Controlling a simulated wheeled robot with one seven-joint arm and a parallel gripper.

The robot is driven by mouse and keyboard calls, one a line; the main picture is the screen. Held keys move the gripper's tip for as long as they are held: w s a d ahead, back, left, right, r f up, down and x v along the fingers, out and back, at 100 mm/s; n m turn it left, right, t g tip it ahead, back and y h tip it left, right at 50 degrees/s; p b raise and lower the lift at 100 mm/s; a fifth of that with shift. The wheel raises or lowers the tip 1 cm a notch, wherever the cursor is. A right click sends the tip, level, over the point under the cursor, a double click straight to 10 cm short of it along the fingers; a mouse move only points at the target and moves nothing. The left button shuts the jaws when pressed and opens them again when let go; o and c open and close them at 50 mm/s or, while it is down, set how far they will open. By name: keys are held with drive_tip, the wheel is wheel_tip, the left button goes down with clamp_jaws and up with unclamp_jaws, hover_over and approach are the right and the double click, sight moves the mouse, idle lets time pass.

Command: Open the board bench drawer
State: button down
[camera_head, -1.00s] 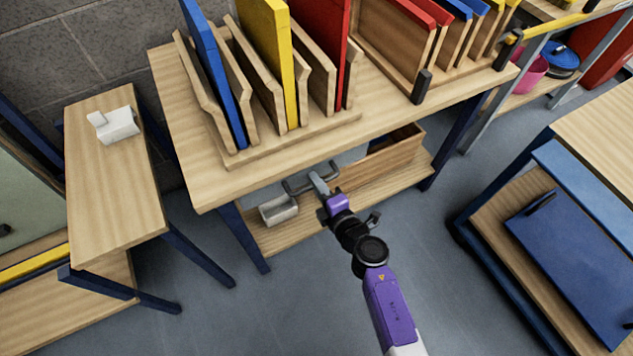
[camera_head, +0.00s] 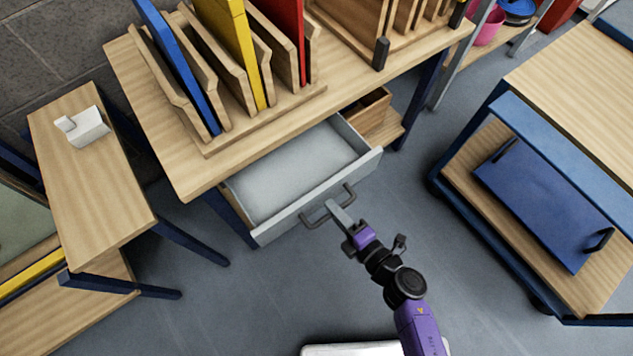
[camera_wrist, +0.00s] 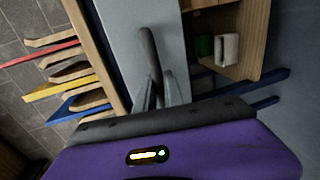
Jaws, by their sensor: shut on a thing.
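The board bench (camera_head: 182,165) has a wooden top with a grey drawer (camera_head: 300,172) under it. The drawer is pulled well out, and its pale inside looks empty. Its dark bar handle (camera_head: 311,221) is on the front panel. My gripper (camera_head: 338,210) is at the handle, shut on its middle. In the wrist view the handle (camera_wrist: 149,50) runs down between my gripper's fingers (camera_wrist: 153,95), in front of the grey drawer front. The fingers partly hide the handle there.
Blue, yellow and red boards (camera_head: 235,45) stand in wooden racks on the bench. A small side table (camera_head: 90,190) is at left. A blue-framed cart (camera_head: 470,165) with a blue board stands at right. Grey floor is clear in front of the drawer.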

drive_tip(key=shift+f+v, duration=0.2)
drive_tip(key=shift+v, duration=0.7)
drive_tip(key=shift+f+v, duration=0.15)
drive_tip(key=shift+v, duration=0.75)
drive_tip(key=shift+f+v, duration=0.2)
drive_tip(key=shift+v, duration=0.7)
drive_tip(key=c, duration=1.5)
unclamp_jaws()
drive_tip(key=shift+o, duration=0.2)
drive_tip(key=v, duration=0.8)
